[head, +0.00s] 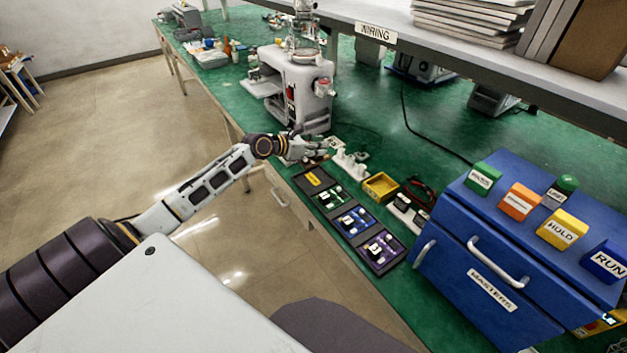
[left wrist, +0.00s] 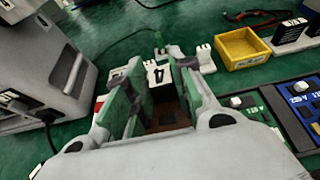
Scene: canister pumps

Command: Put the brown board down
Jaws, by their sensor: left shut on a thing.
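My left gripper (head: 318,147) is over the green bench, just beyond the row of dark trays and in front of the grey machine. In the left wrist view its two fingers (left wrist: 162,100) are closed on the brown board (left wrist: 167,117), which shows as a narrow brown strip between them. My right gripper is not in view.
A dark tray with a yellow label (head: 313,178) holds no board. Green (head: 331,197), blue (head: 353,221) and purple (head: 381,250) boards lie in line nearer me. A yellow bin (head: 380,186), white fixture (head: 350,164), grey machine (head: 300,88) and blue cabinet (head: 495,265) stand around.

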